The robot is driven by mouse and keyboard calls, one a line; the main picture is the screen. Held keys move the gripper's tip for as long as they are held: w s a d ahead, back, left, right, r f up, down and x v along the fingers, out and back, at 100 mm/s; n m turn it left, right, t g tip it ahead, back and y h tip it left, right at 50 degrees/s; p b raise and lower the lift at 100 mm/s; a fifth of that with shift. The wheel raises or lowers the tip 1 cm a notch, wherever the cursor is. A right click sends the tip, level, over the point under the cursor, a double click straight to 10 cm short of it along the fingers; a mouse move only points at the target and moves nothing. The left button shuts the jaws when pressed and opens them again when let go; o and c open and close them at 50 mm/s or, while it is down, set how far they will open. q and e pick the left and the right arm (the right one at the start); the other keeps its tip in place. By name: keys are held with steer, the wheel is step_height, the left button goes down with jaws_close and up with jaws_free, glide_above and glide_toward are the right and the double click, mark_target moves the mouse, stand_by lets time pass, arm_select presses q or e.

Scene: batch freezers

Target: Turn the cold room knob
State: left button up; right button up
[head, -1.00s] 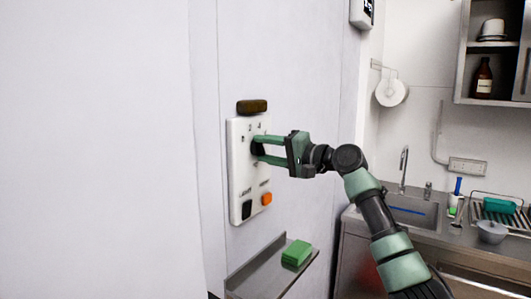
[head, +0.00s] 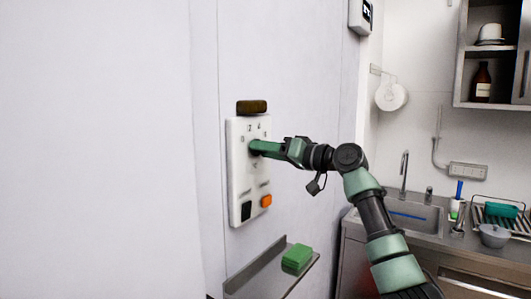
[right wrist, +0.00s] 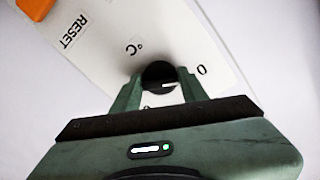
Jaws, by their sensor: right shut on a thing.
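The white control panel (head: 236,185) is on the pale wall. Its black round knob (right wrist: 158,76) shows in the right wrist view between my fingers, with a light pointer mark on it. Printed marks, "°C" and "0", lie around it. My right gripper (head: 256,147) reaches the panel from the right in the head view and hides most of the knob there. In the right wrist view the right gripper (right wrist: 160,88) is shut on the knob, one finger at each side. My left gripper is not in view.
An orange button (head: 266,201) and a black button (head: 246,210) sit low on the panel. A dark amber lamp (head: 252,107) is above it. A metal shelf (head: 262,272) with a green block (head: 297,257) juts out below. A sink counter (head: 420,228) stands right.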

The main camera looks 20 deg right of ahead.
steer(key=shift+a+f, duration=0.1)
steer(key=shift+f, duration=0.15)
steer(key=o, duration=1.3)
steer(key=shift+r, duration=0.1)
steer(key=shift+o, duration=0.2)
steer(key=b+v, duration=0.3)
steer(key=v, duration=0.4)
steer(key=shift+s+d, duration=0.3)
